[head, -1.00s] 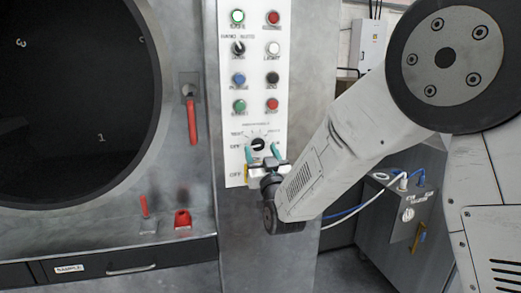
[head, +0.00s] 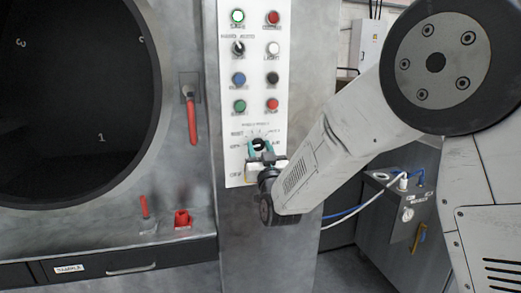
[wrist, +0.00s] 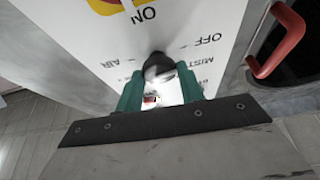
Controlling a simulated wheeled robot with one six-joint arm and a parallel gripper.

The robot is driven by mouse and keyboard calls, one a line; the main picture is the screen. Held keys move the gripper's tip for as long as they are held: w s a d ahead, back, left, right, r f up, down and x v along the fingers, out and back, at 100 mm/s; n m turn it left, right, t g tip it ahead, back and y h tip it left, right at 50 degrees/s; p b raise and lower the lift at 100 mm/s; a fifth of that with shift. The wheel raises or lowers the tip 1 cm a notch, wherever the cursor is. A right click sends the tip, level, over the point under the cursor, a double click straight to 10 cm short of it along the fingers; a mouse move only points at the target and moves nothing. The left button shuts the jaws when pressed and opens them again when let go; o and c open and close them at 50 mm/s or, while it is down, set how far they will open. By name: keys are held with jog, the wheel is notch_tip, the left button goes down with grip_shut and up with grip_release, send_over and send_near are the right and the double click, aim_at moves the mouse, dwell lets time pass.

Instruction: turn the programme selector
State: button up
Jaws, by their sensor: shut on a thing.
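The programme selector is a small black knob (head: 259,144) low on the white control panel (head: 235,120), with printed marks around it. In the wrist view the knob (wrist: 157,64) stands between the fingertips, near labels reading OFF, AIR and MIST. My gripper (head: 261,148) has green fingers and reaches the knob from below right. In the wrist view my gripper (wrist: 158,82) is shut on the knob, one finger at each side. The fingers and their glare hide part of the knob, so its exact pointer direction cannot be told.
Several buttons and lamps sit above the knob. A red and yellow switch (wrist: 112,4) is close to the gripper in the wrist view. A red door handle (head: 191,117) and round dark window (head: 75,100) lie left. A grey cabinet (head: 385,225) with hoses stands right.

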jog(key=shift+m, duration=0.3)
jog(key=m+h, duration=0.2)
jog(key=m, duration=0.2)
jog(key=m+h, duration=0.2)
jog(key=m, duration=0.2)
jog(key=shift+a, duration=0.2)
jog(key=m+h, duration=0.1)
jog(key=m, duration=0.2)
jog(key=m+g+h, duration=0.1)
jog(key=m+h, duration=0.1)
jog(key=m, duration=0.2)
jog(key=shift+s+r, duration=0.1)
jog(key=m+g, duration=0.1)
jog(key=m, duration=0.2)
jog(key=m+g, duration=0.1)
jog(key=m, duration=0.2)
jog(key=shift+r+m+g+h, duration=0.15)
jog(key=shift+m+g+h, duration=0.15)
jog(key=shift+g, duration=0.1)
jog(key=m+g, duration=0.2)
jog(key=m, duration=0.2)
jog(key=shift+m, duration=0.3)
jog(key=o, duration=1)
jog(key=shift+r, duration=0.1)
